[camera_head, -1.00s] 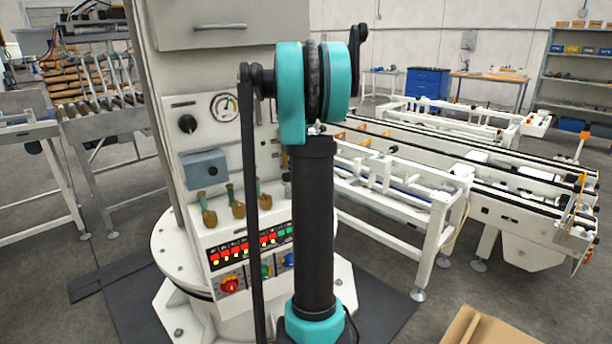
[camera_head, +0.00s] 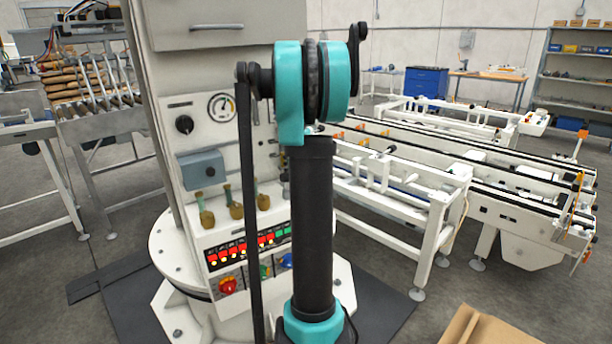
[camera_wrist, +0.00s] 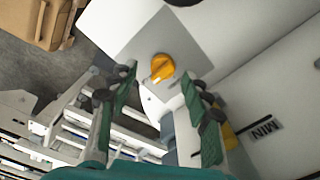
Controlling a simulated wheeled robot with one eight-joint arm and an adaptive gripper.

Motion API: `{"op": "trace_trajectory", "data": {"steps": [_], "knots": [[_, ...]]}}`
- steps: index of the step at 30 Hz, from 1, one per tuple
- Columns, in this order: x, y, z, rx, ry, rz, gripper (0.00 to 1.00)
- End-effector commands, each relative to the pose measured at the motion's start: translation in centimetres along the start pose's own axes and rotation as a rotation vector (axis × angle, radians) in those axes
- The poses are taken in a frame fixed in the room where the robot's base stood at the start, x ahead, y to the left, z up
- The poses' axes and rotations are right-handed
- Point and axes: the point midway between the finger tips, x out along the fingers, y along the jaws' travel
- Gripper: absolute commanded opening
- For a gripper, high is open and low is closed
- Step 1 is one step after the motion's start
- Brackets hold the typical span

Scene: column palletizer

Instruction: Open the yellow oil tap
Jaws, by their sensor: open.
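A yellow-orange tap (camera_wrist: 162,67) with a knob-like handle sits on a square grey plate (camera_wrist: 148,42) on a pale machine panel in the wrist view. My gripper (camera_wrist: 157,80) is open and empty, with its green-padded fingers apart. The tap appears beyond the fingertips, between the two fingers in the picture; how far away it is cannot be told. In the head view my arm stands in front of the white column machine (camera_head: 205,60), and neither the gripper nor this tap can be made out there.
The column's front panel has a gauge (camera_head: 221,107), several brass-coloured fittings and a red knob (camera_head: 228,286). White conveyor frames (camera_head: 440,205) stand at the right. The wrist view shows a MIN label (camera_wrist: 262,129) and a cardboard box (camera_wrist: 38,22). Another yellow part (camera_wrist: 229,137) is partly behind the right finger.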

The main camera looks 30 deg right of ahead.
Motion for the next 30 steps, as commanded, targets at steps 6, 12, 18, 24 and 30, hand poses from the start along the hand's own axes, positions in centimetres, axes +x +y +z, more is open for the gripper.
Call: {"op": "trace_trajectory", "data": {"steps": [6,12,18,24,30], "knots": [[-4.5,0.1,-0.1,0.001,0.000,-0.001,0.49],[-8.2,0.3,-0.1,0.001,0.000,-0.001,0.49],[-10.0,0.3,-0.1,0.001,0.001,-0.001,0.49],[-10.4,0.3,-0.1,0.001,0.001,-0.001,0.49],[-10.3,0.3,-0.1,0.001,0.001,-0.001,0.49]]}}
